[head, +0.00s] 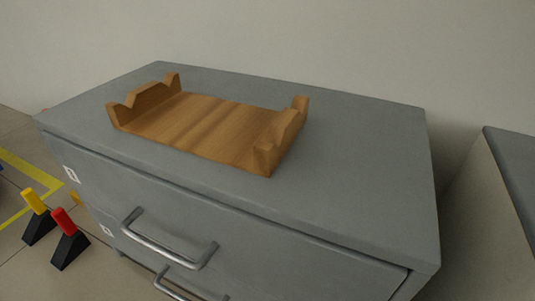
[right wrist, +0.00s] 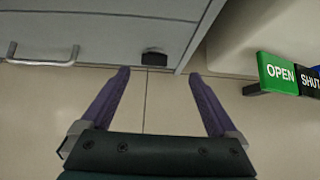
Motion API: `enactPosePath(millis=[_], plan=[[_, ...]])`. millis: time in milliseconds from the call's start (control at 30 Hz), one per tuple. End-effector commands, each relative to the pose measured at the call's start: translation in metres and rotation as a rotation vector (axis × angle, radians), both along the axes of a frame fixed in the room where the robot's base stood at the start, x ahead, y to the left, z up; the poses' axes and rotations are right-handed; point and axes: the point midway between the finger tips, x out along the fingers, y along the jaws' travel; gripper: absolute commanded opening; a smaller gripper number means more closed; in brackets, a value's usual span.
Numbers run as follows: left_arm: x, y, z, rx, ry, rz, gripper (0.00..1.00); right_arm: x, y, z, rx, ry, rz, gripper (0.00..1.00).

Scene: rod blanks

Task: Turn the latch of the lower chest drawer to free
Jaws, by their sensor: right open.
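The grey chest (head: 330,195) stands in the head view with its drawer fronts facing the lower left. The upper drawer's bar handle (head: 165,245) shows whole, and a lower handle (head: 175,285) is cut by the bottom edge. In the right wrist view, a small dark block (right wrist: 154,57), perhaps the latch, sits on the chest front (right wrist: 110,30) right of a bar handle (right wrist: 42,60); its setting cannot be told. My right gripper (right wrist: 160,74) has two purple fingers spread wide, with nothing between them, the block just beyond their tips. My left gripper is not in view.
A wooden cradle (head: 200,125) lies on the chest top. Black stands with yellow (head: 34,200) and red (head: 64,222) tops are on the floor at left. A green OPEN sign (right wrist: 278,73) and a SHUT sign (right wrist: 309,82) are at right. A pale cabinet (head: 490,220) stands at right.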

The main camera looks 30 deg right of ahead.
Motion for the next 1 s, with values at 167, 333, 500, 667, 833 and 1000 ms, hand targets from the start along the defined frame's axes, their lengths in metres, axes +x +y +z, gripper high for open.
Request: enactPosePath(millis=[167,333,500,667,833,1000], plan=[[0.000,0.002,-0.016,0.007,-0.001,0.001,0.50,0.009,-0.010,-0.018,-0.009,-0.001,0.009,0.95],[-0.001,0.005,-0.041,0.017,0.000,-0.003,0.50,0.024,-0.029,-0.044,-0.007,-0.001,0.007,0.95],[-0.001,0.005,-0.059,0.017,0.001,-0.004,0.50,0.038,-0.045,-0.063,-0.007,0.000,0.007,0.95],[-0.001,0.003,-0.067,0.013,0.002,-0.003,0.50,0.044,-0.052,-0.069,-0.005,0.001,0.006,0.95],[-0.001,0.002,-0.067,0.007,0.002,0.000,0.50,0.045,-0.054,-0.069,-0.004,0.002,0.006,0.95],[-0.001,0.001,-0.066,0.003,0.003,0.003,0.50,0.045,-0.054,-0.069,-0.004,0.002,0.006,0.92]])
